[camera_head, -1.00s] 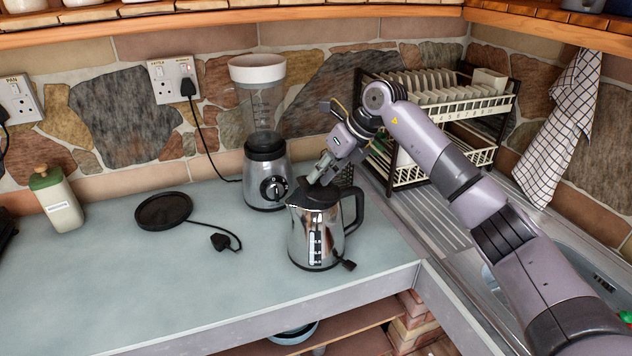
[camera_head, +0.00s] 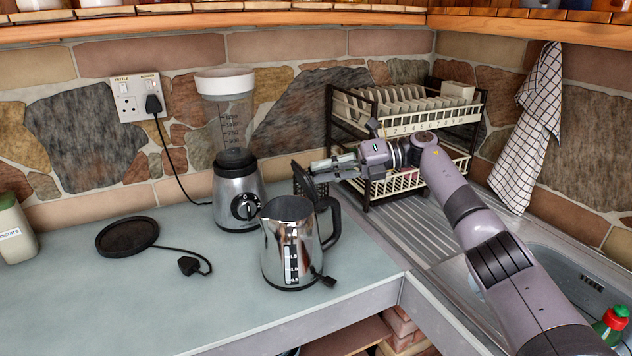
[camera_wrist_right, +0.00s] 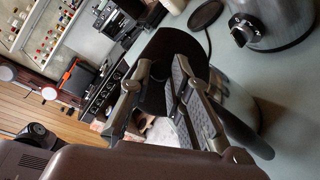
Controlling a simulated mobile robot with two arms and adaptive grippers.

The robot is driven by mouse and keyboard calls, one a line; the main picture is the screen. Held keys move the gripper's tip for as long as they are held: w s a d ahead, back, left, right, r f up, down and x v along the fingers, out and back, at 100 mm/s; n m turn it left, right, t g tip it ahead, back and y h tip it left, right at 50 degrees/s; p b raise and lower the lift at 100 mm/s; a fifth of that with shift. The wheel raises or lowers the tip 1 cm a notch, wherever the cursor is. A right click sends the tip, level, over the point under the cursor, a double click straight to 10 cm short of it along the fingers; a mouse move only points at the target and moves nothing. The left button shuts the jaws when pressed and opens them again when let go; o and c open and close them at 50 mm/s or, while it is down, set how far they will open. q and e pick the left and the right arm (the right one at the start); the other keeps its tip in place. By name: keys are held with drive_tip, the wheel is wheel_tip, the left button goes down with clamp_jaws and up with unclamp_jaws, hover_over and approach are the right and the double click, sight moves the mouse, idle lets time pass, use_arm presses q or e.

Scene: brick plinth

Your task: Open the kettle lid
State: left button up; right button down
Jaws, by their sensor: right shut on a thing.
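The kettle (camera_head: 288,248) is a shiny steel jug with a black handle, standing upright on the counter in the head view. Its top is open, and its black lid (camera_head: 303,180) is tipped up steeply above the rim on the handle side. My right gripper (camera_head: 316,168) is above the kettle, its fingers level and pointing left, shut on the raised lid. In the right wrist view the dark lid (camera_wrist_right: 168,62) sits between the two fingers. The fingers hide part of the lid. My left gripper is not in view.
A blender (camera_head: 238,190) stands just behind the kettle. A round black kettle base (camera_head: 127,236) with a cord lies to the left. A dish rack (camera_head: 405,105) is behind my right arm, and a sink (camera_head: 560,275) lies to the right. The left counter is mostly clear.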

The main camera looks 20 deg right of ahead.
drive_tip(key=shift+d+f+m+y+b, duration=0.4)
drive_tip(key=shift+d+y+b, duration=0.35)
drive_tip(key=shift+y+b, duration=0.45)
drive_tip(key=c, duration=1.5)
unclamp_jaws()
drive_tip(key=shift+o, duration=0.2)
drive_tip(key=shift+d+r, duration=0.1)
drive_tip(key=shift+d, duration=0.2)
drive_tip(key=v, duration=0.7)
drive_tip(key=shift+s, duration=0.15)
